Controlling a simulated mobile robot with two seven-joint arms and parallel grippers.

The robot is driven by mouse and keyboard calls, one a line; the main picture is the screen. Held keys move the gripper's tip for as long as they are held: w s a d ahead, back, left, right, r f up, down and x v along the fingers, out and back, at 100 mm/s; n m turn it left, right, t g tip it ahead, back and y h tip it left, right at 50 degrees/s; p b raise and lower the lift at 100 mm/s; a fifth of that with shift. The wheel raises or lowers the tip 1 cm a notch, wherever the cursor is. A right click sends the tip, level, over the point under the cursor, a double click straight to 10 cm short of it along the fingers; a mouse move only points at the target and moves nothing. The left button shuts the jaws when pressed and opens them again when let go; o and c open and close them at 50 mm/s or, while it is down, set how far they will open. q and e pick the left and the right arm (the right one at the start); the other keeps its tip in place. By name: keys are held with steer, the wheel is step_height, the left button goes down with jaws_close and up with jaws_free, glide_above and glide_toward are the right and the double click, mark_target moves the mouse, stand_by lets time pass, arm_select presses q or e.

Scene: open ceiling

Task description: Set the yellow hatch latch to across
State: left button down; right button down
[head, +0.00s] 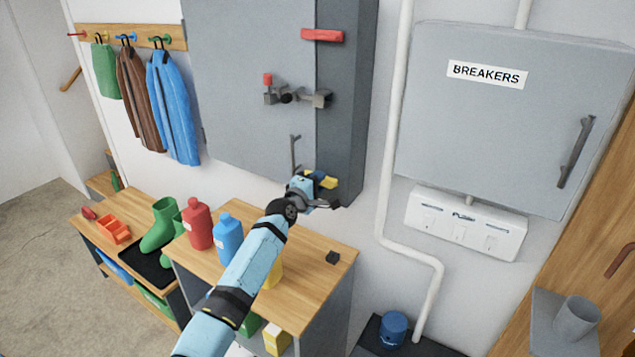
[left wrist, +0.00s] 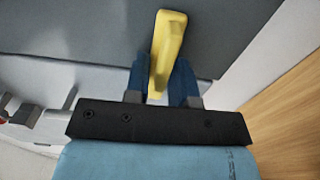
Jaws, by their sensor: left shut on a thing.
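The yellow hatch latch (head: 325,181) is at the lower right edge of the grey hatch door (head: 250,60). My left gripper (head: 318,192) is at it and partly hides it, so its exact angle is hard to read in the head view. In the left wrist view the latch (left wrist: 167,40) is a yellow bar, leaning slightly, between the two blue fingers of my left gripper (left wrist: 161,84). The gripper is shut on it. My right gripper is not in view.
A red latch (head: 322,35) lies across the hatch edge higher up. A grey bolt with a red tab (head: 285,97) and a thin grey handle (head: 295,153) are above the gripper. A wooden bench (head: 318,262) with red and blue bottles stands below. A white pipe (head: 392,150) runs at right.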

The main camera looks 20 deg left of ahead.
arm_select(q)
steer(key=c, duration=1.2)
jaws_free()
steer(key=s+a+b, duration=0.1)
steer(key=s+a, duration=0.1)
steer(key=s, duration=1.1)
steer(key=shift+s, duration=0.3)
steer(key=s+d+f+m+g, duration=0.2)
steer(key=s+d+f+m, duration=0.15)
steer(key=s+f, duration=0.3)
steer(key=s+d+f+m+g, duration=0.1)
steer(key=s+d+f+m, duration=0.2)
steer(key=s+f+m, duration=0.4)
steer(key=s+d+f+m+g, duration=0.1)
steer(key=s+d+f+m, duration=0.1)
steer(key=s, duration=0.4)
steer(key=s+d+f+m+g+p, duration=0.1)
steer(key=s+d+f+m, duration=0.2)
steer(key=s, duration=0.4)
steer(key=s+d+f+m+g, duration=0.1)
steer(key=s+d+f+m, duration=0.1)
steer(key=s+f+m, duration=0.2)
steer(key=s+f, duration=0.2)
steer(key=s, duration=0.1)
steer(key=shift+d+g+h, duration=0.3)
steer(key=shift+d+g, duration=0.1)
